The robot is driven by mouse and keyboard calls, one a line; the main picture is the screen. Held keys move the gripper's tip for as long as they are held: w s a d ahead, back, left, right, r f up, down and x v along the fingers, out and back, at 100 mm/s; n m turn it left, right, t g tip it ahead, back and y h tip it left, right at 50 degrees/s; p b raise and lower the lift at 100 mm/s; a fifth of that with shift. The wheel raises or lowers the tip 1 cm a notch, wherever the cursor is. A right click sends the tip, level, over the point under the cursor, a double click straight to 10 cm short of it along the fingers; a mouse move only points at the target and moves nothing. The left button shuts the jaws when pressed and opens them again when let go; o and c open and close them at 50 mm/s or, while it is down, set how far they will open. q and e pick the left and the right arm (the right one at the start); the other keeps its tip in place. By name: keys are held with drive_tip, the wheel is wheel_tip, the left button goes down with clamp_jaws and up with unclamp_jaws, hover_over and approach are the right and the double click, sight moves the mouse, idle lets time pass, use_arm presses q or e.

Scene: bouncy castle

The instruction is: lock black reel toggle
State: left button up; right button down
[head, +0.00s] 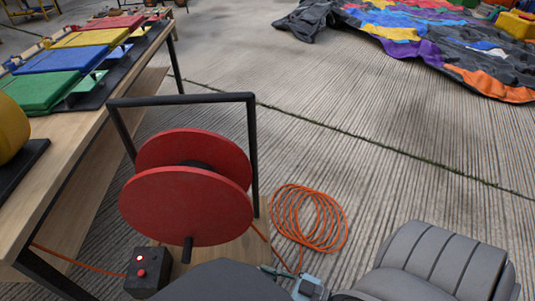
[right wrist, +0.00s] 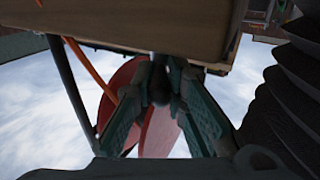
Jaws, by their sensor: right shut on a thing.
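The red cable reel (head: 185,205) stands in a black frame (head: 180,99) on a wooden base (head: 230,249), with a short black crank peg (head: 187,250) on its near disc. In the right wrist view, the fingers of my right gripper (right wrist: 158,100) are closed around a small dark piece (right wrist: 158,84) in front of the red disc (right wrist: 119,90), close to the wooden edge (right wrist: 120,22). This piece appears to be the black toggle; its position is mostly hidden by the fingers. The head view does not clearly show those fingertips. My left gripper is not in view.
A black box (head: 149,284) with red lights or buttons sits left of the base. A coiled orange cable (head: 309,218) lies on the concrete at right. A wooden table (head: 70,150) with coloured panels runs along the left. Colourful fabric (head: 440,40) lies at the back right.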

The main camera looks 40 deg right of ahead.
drive_tip(key=shift+w+d+n+g+y, duration=0.1)
drive_tip(key=shift+n+g+y, duration=0.35)
drive_tip(key=shift+y, duration=0.25)
drive_tip(key=shift+w+d+n+g+y, duration=0.1)
drive_tip(key=shift+n+g+y, duration=0.25)
drive_tip(key=shift+n+y, duration=0.3)
drive_tip(key=c, duration=1.6)
unclamp_jaws()
drive_tip(key=v, duration=1.2)
drive_tip(key=shift+d, duration=0.1)
